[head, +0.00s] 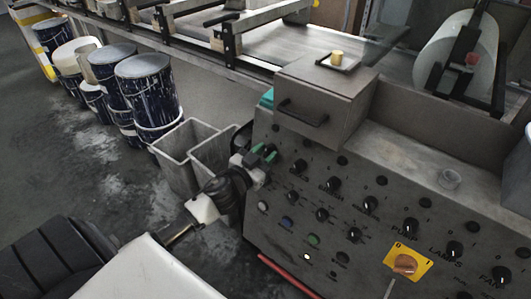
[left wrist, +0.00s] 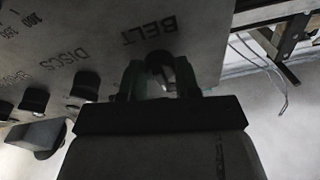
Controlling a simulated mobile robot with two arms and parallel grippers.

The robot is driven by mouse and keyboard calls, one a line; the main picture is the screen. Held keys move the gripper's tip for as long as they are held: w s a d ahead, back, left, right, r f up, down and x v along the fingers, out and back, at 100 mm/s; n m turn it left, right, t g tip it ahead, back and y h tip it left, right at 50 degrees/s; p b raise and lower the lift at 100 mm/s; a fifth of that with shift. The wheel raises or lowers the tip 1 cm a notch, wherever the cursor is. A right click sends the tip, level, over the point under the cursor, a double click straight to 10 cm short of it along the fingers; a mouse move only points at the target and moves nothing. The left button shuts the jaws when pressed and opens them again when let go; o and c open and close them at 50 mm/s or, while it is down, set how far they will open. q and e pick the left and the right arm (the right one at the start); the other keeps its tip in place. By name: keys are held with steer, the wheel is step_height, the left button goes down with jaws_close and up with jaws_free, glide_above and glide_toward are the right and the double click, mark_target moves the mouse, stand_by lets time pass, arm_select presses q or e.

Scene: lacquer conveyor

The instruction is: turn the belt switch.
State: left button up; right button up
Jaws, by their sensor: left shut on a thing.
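The grey control panel (head: 330,215) carries several black rotary knobs. My left gripper (head: 268,154) is at the panel's left end, near its upper edge. In the left wrist view the fingers of my left gripper (left wrist: 160,82) are shut around the black belt switch (left wrist: 158,62), below the printed label BELT (left wrist: 148,31). The fingers hide part of the knob, so its pointer direction cannot be read. In the head view the gripper covers the switch. My right gripper is not in view.
Other knobs sit close by, including the DISCS knob (left wrist: 85,84). A drawer box (head: 318,105) with a black handle stands above the gripper. Grey bins (head: 182,150) and stained blue drums (head: 146,85) stand at the left. A yellow-plated switch (head: 405,264) is lower right.

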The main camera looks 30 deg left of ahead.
arm_select(q)
steer(key=m+p, duration=0.1)
steer(key=m, duration=0.2)
steer(key=m+h, duration=0.1)
steer(key=m, duration=0.1)
steer(key=shift+a+r+m+h+p, duration=0.1)
steer(key=shift+m+h+p, duration=0.2)
steer(key=shift+m+p, duration=0.1)
steer(key=shift+m+g+h+p, duration=0.3)
steer(key=shift+m, duration=0.8)
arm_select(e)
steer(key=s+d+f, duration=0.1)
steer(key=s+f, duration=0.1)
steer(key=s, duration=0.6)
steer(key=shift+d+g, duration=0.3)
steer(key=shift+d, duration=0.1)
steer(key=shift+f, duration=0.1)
arm_select(q)
steer(key=o, duration=0.9)
steer(key=s, duration=0.3)
steer(key=s+a, duration=0.1)
steer(key=s, duration=0.3)
steer(key=s+a, duration=0.1)
steer(key=s, duration=0.2)
steer(key=shift+s, duration=0.35)
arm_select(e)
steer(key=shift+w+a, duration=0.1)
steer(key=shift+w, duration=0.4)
